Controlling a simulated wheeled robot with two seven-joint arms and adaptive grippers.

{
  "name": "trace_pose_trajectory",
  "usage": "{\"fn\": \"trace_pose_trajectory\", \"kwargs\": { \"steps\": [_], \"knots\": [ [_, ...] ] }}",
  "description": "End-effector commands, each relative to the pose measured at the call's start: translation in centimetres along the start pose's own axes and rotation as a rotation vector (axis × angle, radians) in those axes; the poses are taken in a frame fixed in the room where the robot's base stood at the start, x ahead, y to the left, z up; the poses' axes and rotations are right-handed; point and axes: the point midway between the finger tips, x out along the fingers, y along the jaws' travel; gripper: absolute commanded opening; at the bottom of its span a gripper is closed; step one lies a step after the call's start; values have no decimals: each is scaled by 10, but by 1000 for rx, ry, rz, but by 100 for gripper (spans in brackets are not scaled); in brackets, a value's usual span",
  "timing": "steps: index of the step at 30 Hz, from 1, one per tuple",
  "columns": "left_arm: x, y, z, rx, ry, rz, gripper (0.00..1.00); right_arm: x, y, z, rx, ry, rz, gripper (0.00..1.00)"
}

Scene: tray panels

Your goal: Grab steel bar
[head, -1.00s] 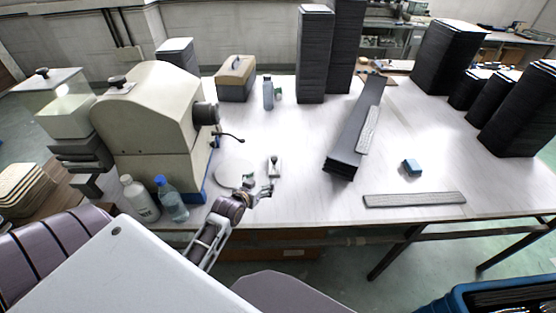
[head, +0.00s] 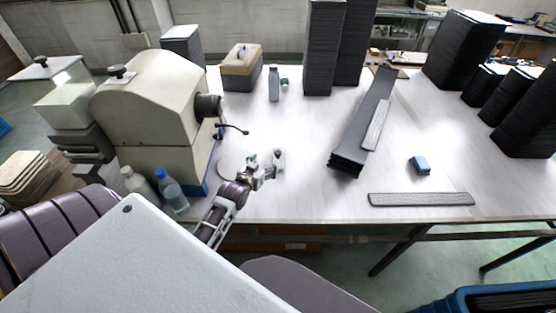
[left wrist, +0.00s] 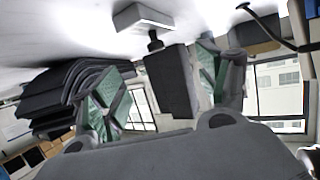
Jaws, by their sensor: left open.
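A small light-grey metal piece with a dark knob stands on the table close ahead of my left gripper, partly covered in the head view (head: 280,155). In the left wrist view, which is upside down, the metal piece (left wrist: 143,17) shows near the top. I cannot tell whether it is the steel bar. Two long grey bars also lie on the table: one flat near the front edge (head: 421,199), one along the dark panels (head: 376,124). My left gripper (head: 265,169) is open and empty, its green-padded fingers (left wrist: 165,90) apart. My right gripper is not in view.
A large beige machine (head: 155,110) stands to the left, with two bottles (head: 171,192) at its front. A stack of dark panels (head: 350,150) lies mid-table; tall dark stacks (head: 320,50) stand behind. A blue block (head: 420,165) is at right. The centre is clear.

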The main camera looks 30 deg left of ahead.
Motion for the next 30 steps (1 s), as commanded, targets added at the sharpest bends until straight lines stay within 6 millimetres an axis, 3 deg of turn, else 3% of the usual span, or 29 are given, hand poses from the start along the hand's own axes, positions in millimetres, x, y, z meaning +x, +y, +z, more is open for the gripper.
{"fn": "trace_pose_trajectory", "kwargs": {
  "steps": [24,30],
  "knots": [
    [68,0,0,1,-1,0,75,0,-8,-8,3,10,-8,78],
    [77,0,1,1,-1,0,75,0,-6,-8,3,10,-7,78]
  ]
}}
